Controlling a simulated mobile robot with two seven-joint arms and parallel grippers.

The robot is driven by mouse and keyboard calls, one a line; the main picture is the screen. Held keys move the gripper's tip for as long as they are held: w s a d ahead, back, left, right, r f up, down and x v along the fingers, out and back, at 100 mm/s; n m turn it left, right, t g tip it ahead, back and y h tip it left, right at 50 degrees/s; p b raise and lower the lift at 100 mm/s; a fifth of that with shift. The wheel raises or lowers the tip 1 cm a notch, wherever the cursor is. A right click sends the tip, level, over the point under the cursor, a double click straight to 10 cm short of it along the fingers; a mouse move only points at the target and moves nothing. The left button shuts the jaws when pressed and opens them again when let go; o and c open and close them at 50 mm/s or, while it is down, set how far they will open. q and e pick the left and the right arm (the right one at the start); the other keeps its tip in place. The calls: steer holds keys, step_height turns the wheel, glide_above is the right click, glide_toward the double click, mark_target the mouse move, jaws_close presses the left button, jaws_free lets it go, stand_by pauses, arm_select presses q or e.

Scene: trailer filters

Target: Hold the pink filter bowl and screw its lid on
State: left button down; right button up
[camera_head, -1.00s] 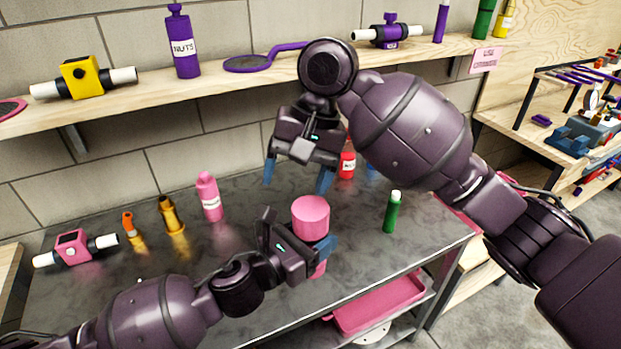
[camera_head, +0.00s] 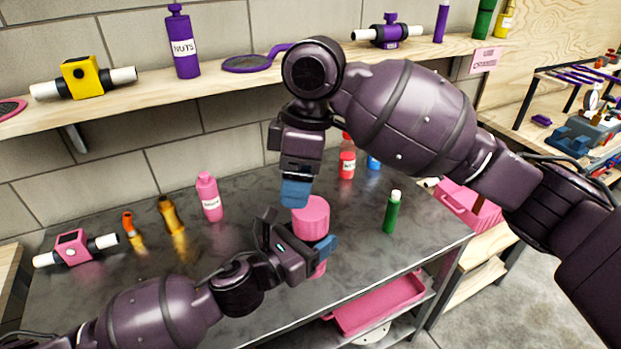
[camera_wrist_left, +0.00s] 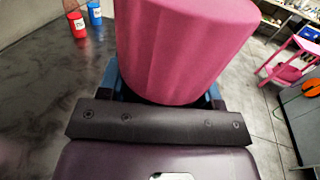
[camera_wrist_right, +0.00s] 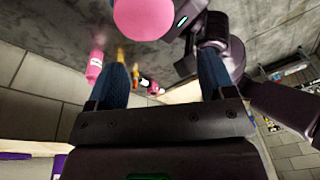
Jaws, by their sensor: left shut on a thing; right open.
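The pink filter bowl (camera_head: 318,270) is held upright by my left gripper (camera_head: 306,246), above the front part of the dark table. A wide pink round top (camera_head: 311,215) stands above the fingers; I cannot tell whether it is a separate lid or how tightly it sits. The left wrist view shows the pink cylinder (camera_wrist_left: 185,45) large, between the blue fingers. My right gripper (camera_head: 295,192) is above and just left of the pink top, fingers pointing down. In the right wrist view its fingers are apart and empty, with the round pink top (camera_wrist_right: 145,18) beyond the fingertips.
A pink bottle (camera_head: 209,197), orange bottles (camera_head: 172,215), a pink block with white pipes (camera_head: 73,247), a red bottle (camera_head: 347,163) and a green bottle (camera_head: 392,212) stand on the table. A shelf (camera_head: 215,80) runs along the wall behind. Table front right is clear.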

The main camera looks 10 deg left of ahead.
mark_target(311, 208)
steer(key=n, duration=0.5)
steer(key=shift+d+n, duration=0.15)
steer(key=shift+n, duration=0.25)
steer(key=n, duration=0.5)
steer(key=shift+w+d+f+n+t+h, duration=0.1)
steer(key=shift+d+f+n+t+h, duration=0.1)
steer(key=shift+n+t+h, duration=0.15)
steer(key=n, duration=0.5)
steer(key=shift+w+d+n+h, duration=0.1)
steer(key=shift+d+n+h, duration=0.15)
steer(key=n, duration=0.6)
steer(key=shift+w+d+f+n+t, duration=0.1)
steer(key=shift+d+f+n+t, duration=0.15)
steer(key=shift+d+n, duration=0.1)
steer(key=shift+h, duration=0.3)
steer(key=shift+f, duration=3.95)
